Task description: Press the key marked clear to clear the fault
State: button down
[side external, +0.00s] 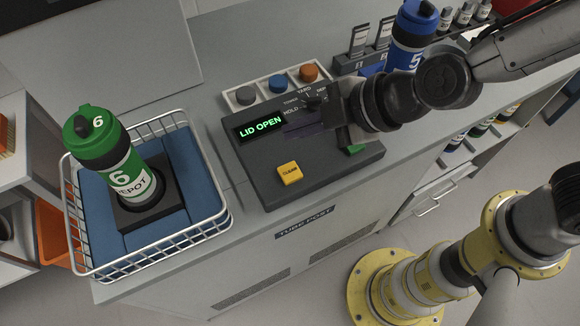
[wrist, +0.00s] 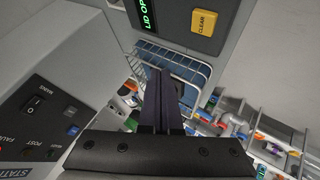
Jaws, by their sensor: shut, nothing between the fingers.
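The yellow key marked CLEAR (side external: 289,174) sits on the sloping dark control panel (side external: 325,180), below and right of a green-lit display reading LID OPEN (side external: 260,128). The key also shows at the top of the wrist view (wrist: 204,22), beside part of the display (wrist: 148,14). My gripper (side external: 290,130) is over the panel, just right of the display and above the key in the side picture. Its dark fingers are together and empty in the wrist view (wrist: 162,75). They are apart from the key. A green button (side external: 355,149) is partly hidden by my gripper.
A white wire basket (side external: 185,240) holds a green tube marked 6 DEPOT (side external: 120,165) in a dark socket. A dial (side external: 314,102) and grey, blue and orange discs lie behind the panel's front. A blue tube marked 5 (side external: 408,45) stands behind my wrist.

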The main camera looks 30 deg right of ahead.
aim_at(297, 172)
jog(key=shift+f, duration=0.1)
jog(key=shift+f, duration=4.3)
jog(key=shift+f, duration=0.15)
jog(key=shift+f, duration=0.25)
jog(key=shift+f, duration=0.45)
jog(key=shift+r, duration=0.85)
jog(key=shift+r, duration=0.1)
